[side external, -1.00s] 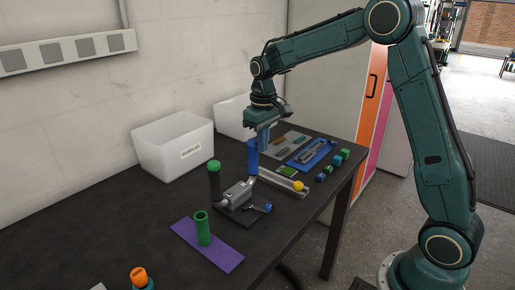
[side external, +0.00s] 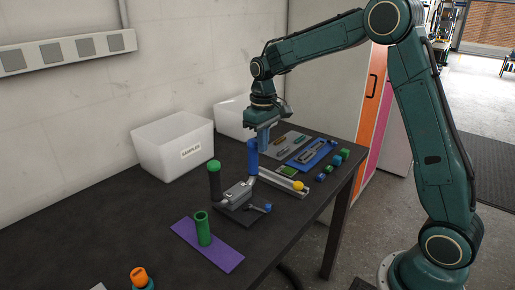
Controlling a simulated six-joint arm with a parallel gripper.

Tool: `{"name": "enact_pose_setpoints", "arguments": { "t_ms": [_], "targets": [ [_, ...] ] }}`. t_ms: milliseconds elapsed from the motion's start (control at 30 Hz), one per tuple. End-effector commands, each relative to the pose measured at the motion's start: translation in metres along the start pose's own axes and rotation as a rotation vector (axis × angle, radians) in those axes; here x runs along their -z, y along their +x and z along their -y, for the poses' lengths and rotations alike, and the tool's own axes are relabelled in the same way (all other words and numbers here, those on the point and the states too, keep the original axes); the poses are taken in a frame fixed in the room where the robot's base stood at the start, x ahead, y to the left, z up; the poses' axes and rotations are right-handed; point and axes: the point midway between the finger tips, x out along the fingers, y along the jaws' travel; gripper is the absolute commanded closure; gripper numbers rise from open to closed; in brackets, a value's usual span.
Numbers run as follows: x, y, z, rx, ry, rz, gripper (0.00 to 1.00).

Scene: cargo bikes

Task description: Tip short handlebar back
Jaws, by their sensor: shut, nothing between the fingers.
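A grey metal fixture (side external: 237,193) sits on a dark base plate on the table. A black upright bar with a green cap (side external: 214,180) rises from its left end. A blue upright bar (side external: 252,156) rises from its right end on a thin grey stem. A short low lever with a blue knob (side external: 267,208) lies at the fixture's front. I cannot tell for sure which of these is the short handlebar. My gripper (side external: 263,149) points down, shut and empty, just right of the blue bar's top; whether it touches the bar is unclear.
A grey rail with a yellow knob (side external: 298,186) lies right of the fixture. A purple plate (side external: 222,256) bears a green tube (side external: 202,228) in front. White bins (side external: 172,146) stand by the wall. A blue tray (side external: 312,152) and several small blocks lie behind right.

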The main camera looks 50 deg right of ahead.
Motion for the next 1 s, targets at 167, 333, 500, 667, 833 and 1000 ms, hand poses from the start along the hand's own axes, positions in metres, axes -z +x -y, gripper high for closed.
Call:
{"name": "enact_pose_setpoints", "arguments": {
  "t_ms": [167, 333, 500, 667, 833, 1000],
  "targets": [
    [0.000, 0.007, 0.000, 0.000, 0.000, 0.003, 1.00],
    [0.000, 0.014, 0.000, 0.000, 0.000, 0.002, 1.00],
    [0.000, 0.021, 0.000, 0.000, 0.000, 0.002, 1.00],
    [0.000, 0.028, 0.000, 0.000, 0.000, 0.002, 1.00],
    [0.000, 0.035, 0.000, 0.000, 0.000, 0.001, 1.00],
    [0.000, 0.038, 0.000, 0.000, 0.000, 0.001, 1.00]
  ]
}}
